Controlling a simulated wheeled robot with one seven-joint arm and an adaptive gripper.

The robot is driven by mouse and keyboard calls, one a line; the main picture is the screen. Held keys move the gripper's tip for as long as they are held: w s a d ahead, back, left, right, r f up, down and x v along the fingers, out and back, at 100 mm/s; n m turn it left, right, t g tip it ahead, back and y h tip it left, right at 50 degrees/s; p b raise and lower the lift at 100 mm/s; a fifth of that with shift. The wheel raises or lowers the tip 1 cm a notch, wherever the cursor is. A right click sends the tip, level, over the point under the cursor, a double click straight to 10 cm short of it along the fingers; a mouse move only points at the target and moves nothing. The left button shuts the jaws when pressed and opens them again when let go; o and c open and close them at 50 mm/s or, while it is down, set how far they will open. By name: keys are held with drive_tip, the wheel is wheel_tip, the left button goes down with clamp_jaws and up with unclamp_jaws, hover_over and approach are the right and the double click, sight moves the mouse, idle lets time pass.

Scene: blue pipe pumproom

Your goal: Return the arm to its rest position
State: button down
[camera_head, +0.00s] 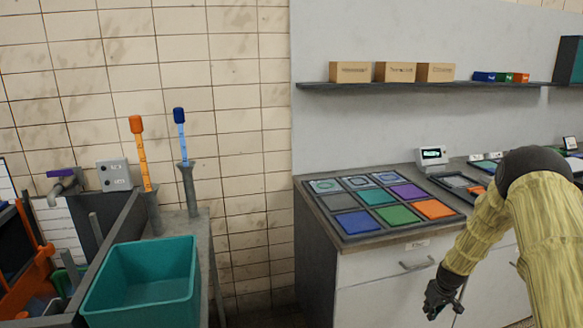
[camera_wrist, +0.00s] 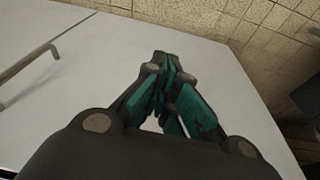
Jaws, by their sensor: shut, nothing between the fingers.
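My arm, in a yellow ribbed sleeve, comes in from the right of the head view and bends down in front of the white cabinet (camera_head: 370,290). My gripper (camera_head: 437,308) hangs low before the cabinet front, below the counter edge and apart from it. The wrist view shows my gripper (camera_wrist: 163,75) with its dark and teal fingers together, shut and empty. The white cabinet front (camera_wrist: 85,85) and its metal handle (camera_wrist: 30,65) lie beyond the fingers. The upper part of my arm is cut off by the frame edge.
The counter holds a dark tray (camera_head: 447,227) with coloured squares and a small display (camera_head: 432,156). A shelf (camera_head: 420,86) carries boxes above it. A teal bin (camera_head: 140,285) stands left, near orange (camera_head: 141,150) and blue (camera_head: 181,135) upright tools. Tiled floor space shows between.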

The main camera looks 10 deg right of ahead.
drive_tip(key=s+a+f+p, duration=0.1)
drive_tip(key=s+a+f, duration=0.2)
drive_tip(key=s+a, duration=0.4)
drive_tip(key=s+a+f+g+p, duration=0.1)
drive_tip(key=s+a+f, duration=0.1)
drive_tip(key=s+a, duration=0.45)
drive_tip(key=s+a+f+p, duration=0.1)
drive_tip(key=s+a+f, duration=0.25)
drive_tip(key=a, duration=0.55)
drive_tip(key=s+a+r+p, duration=0.1)
drive_tip(key=s+a+r, duration=0.1)
drive_tip(key=s+a, duration=0.3)
drive_tip(key=s+a+r+g+p, duration=0.1)
drive_tip(key=s+a, duration=0.5)
drive_tip(key=s, duration=0.8)
drive_tip(key=s+a+r+p, duration=0.1)
drive_tip(key=s+a+r, duration=0.2)
drive_tip(key=s, duration=0.6)
drive_tip(key=a, duration=0.2)
drive_tip(key=shift+s+a+r+m+g, duration=0.25)
drive_tip(key=shift+s+a+m+g, duration=0.05)
drive_tip(key=shift+a, duration=0.05)
